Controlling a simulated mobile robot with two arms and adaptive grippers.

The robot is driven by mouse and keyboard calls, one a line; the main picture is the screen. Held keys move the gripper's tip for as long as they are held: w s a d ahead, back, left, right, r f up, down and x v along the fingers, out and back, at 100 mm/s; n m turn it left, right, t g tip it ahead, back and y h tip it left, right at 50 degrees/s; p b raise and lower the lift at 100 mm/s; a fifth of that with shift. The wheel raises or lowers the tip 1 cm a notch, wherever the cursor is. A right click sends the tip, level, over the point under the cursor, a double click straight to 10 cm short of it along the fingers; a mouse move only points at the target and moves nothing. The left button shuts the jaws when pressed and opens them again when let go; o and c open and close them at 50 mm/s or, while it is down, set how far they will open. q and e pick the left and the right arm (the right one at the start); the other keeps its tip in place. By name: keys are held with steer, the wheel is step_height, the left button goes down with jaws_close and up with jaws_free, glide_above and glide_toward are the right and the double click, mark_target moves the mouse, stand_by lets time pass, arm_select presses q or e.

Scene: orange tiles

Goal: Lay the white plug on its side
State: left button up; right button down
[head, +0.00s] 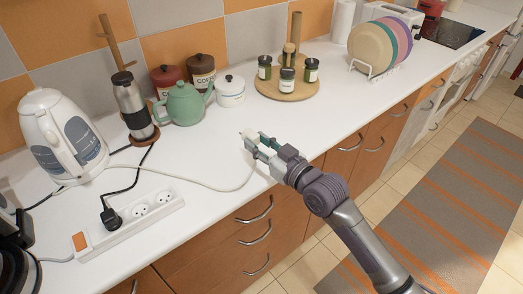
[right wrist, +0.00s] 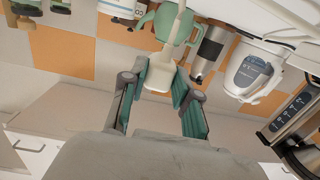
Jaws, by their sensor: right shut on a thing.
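The white plug (right wrist: 159,75) is between the fingers of my right gripper (right wrist: 160,90) in the right wrist view, with its white cord running off toward the top of that picture. My right gripper (head: 262,146) is shut on it, over the front part of the white counter (head: 206,182) in the head view. The fingers hide much of the plug there. The cord (head: 215,188) curves from the kettle side across the counter to the gripper. I cannot tell whether the plug touches the counter. My left gripper is out of view.
A white power strip (head: 130,227) with a black plug (head: 110,217) in it lies at the front left. A white kettle (head: 62,137), metal grinder (head: 133,105), green teapot (head: 184,103) and a round wooden spice tray (head: 287,94) stand behind. The counter around the gripper is clear.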

mark_target(262, 169)
steer(key=shift+w+d+f+t, duration=0.2)
steer(key=shift+d+f+t, duration=0.15)
steer(key=shift+d+t, duration=0.05)
step_height(262, 169, down, 6)
steer(key=b, duration=0.6)
steer(key=shift+f+b, duration=0.2)
steer(key=shift+b, duration=0.2)
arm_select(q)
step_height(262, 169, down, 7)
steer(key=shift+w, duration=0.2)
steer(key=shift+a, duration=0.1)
arm_select(e)
steer(key=c, duration=0.8)
jaws_free()
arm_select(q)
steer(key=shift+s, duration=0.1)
arm_select(e)
steer(key=shift+s, duration=0.1)
steer(key=v, duration=1.2)
steer(key=shift+r, duration=0.15)
